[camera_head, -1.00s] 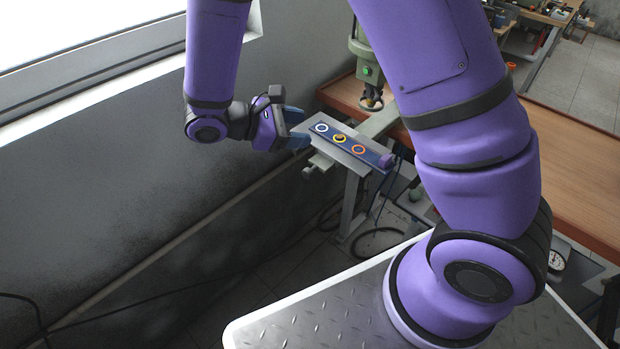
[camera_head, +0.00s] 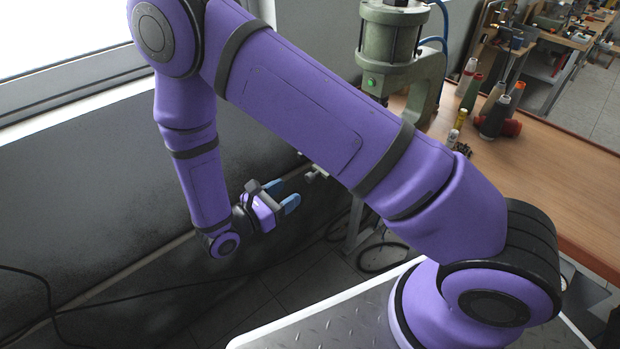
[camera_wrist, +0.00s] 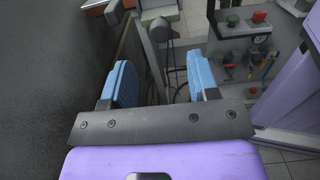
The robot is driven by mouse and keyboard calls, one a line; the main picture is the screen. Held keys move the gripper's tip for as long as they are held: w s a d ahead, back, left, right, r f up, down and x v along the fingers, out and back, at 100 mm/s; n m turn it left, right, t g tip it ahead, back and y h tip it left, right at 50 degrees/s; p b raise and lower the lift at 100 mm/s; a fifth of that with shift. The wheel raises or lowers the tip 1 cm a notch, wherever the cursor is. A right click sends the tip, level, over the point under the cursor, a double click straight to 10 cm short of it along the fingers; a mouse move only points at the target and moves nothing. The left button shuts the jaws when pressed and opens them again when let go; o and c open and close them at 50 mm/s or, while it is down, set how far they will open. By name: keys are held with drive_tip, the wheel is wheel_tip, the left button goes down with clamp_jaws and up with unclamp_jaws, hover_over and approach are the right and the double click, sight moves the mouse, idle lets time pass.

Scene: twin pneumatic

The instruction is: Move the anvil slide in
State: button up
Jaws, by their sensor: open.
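My gripper (camera_head: 284,195) hangs in the air in front of the grey wall, left of the workbench, with its blue fingers apart. In the wrist view my gripper (camera_wrist: 160,65) is open, with nothing between its fingers. The anvil slide, a dark blue bar with rings and a purple end, is hidden behind my arm in the head view. I cannot make it out for certain in the wrist view. A small metal knob (camera_head: 316,174) shows just right of my gripper, below my forearm. The green press (camera_head: 392,45) stands on the bench beyond my arm.
The wooden bench (camera_head: 555,195) runs along the right. Several bottles and spools (camera_head: 494,115) stand on it beside the press. The grey wall (camera_head: 80,200) is close on the left. In the wrist view a panel with red and green buttons (camera_wrist: 247,25) shows at upper right.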

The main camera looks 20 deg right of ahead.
sight(307, 179)
drive_tip(key=x, duration=0.8)
drive_tip(key=shift+d, duration=0.15)
drive_tip(key=shift+c, duration=0.2)
